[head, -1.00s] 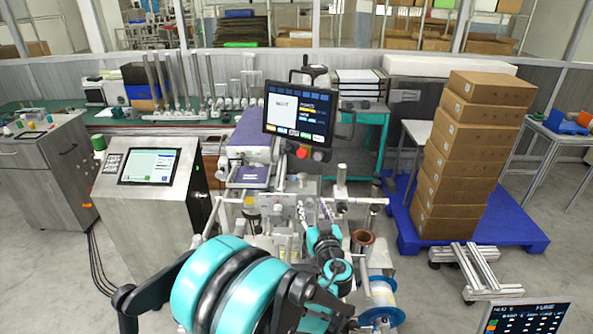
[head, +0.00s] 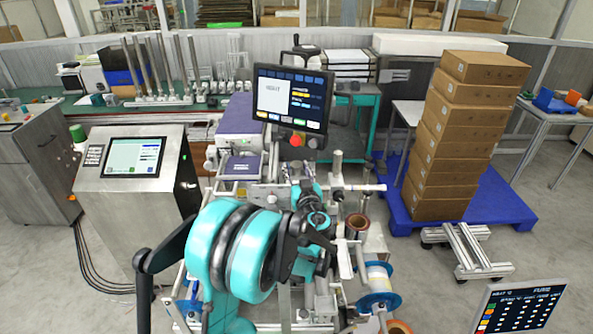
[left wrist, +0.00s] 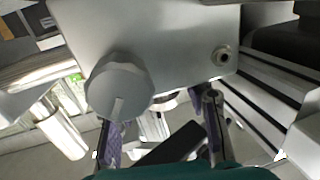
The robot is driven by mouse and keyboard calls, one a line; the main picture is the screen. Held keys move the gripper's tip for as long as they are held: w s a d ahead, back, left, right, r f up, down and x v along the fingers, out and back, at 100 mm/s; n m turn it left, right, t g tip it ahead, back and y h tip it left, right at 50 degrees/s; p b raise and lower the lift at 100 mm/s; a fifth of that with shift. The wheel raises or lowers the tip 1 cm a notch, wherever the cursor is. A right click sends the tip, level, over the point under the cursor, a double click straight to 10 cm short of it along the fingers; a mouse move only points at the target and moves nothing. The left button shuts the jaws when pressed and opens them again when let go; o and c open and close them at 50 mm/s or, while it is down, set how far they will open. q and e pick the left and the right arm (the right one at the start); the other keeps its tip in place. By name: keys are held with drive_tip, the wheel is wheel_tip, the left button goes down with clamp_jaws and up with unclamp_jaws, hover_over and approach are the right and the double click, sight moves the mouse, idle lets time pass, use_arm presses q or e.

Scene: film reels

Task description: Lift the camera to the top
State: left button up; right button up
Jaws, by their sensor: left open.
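My left arm reaches in from below in the head view, and its gripper (head: 309,186) is among the rails and rods of the labelling machine (head: 240,165). The teal wrist hides part of the fingers there. In the left wrist view the two fingers of my left gripper (left wrist: 160,128) stand apart, with nothing clearly between them. A grey metal block (left wrist: 150,45) with a round ribbed knob (left wrist: 119,92) is just beyond the fingers. I cannot tell for sure which part is the camera. My right gripper is not in view.
A screen (head: 291,100) stands above the machine. A metal cabinet with a touch panel (head: 134,157) is to the left. Stacked cartons (head: 455,140) stand on a blue pallet (head: 510,208) at right. A film reel (head: 378,280) is close to the arm.

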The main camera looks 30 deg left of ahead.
use_arm(q)
clamp_jaws()
wheel_tip(320, 180, up, 8)
drive_tip(key=p, duration=0.4)
drive_tip(key=shift+w+f+p, duration=0.1)
drive_tip(key=shift+f+p, duration=0.05)
drive_tip(key=shift+p, duration=0.2)
drive_tip(key=shift+w+a, duration=0.1)
